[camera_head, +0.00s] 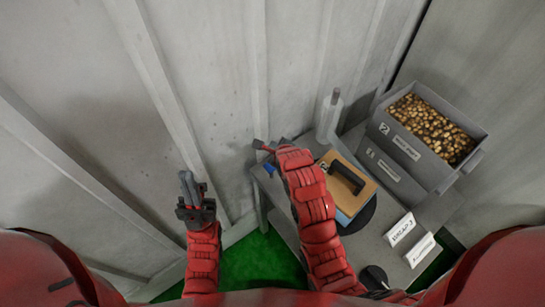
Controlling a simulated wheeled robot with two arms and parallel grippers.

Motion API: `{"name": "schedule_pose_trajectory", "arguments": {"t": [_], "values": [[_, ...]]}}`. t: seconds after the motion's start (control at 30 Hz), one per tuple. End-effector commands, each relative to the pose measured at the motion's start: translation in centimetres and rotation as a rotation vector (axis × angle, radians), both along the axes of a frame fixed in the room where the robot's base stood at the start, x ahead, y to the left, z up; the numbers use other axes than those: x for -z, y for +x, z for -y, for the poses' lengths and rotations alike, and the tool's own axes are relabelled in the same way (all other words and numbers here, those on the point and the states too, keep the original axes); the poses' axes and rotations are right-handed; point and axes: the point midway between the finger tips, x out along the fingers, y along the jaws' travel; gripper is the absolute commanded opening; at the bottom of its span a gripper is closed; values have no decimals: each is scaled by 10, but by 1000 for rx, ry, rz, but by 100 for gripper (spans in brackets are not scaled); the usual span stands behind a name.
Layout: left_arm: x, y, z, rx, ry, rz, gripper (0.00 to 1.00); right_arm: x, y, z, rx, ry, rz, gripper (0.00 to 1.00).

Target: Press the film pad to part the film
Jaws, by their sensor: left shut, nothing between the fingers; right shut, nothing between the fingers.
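A white upright roll (329,112), perhaps the film, stands at the back of the grey table. I cannot tell which part is the film pad. A tan board with a black handle (347,178) lies on the table, with blue showing below it. A dark round disc (362,213) shows partly beside it. My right gripper (258,145) is shut and empty at the table's left end, with my red forearm across the table's left side. My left gripper (187,182) is shut and empty, left of the table and apart from it.
A grey bin of brown pieces (405,148) stands at the right, above another grey bin (388,168). White label cards (402,229) stand at the table's front right. A ribbed grey wall (200,70) rises behind. Green floor (250,262) shows between my arms.

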Motion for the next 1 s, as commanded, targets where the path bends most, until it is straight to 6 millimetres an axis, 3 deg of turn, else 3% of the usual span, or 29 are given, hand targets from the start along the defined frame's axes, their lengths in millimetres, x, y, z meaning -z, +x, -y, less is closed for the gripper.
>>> {"name": "schedule_pose_trajectory", "arguments": {"t": [0.57,0.77,1.0], "values": [[1,0,0,0,0,0,0,6,-3,-1,11,9,-21,0],[4,0,0,0,0,0,0,23,-3,-1,10,8,-17,0],[10,0,0,0,0,0,0,58,-3,0,9,5,-21,0]]}}
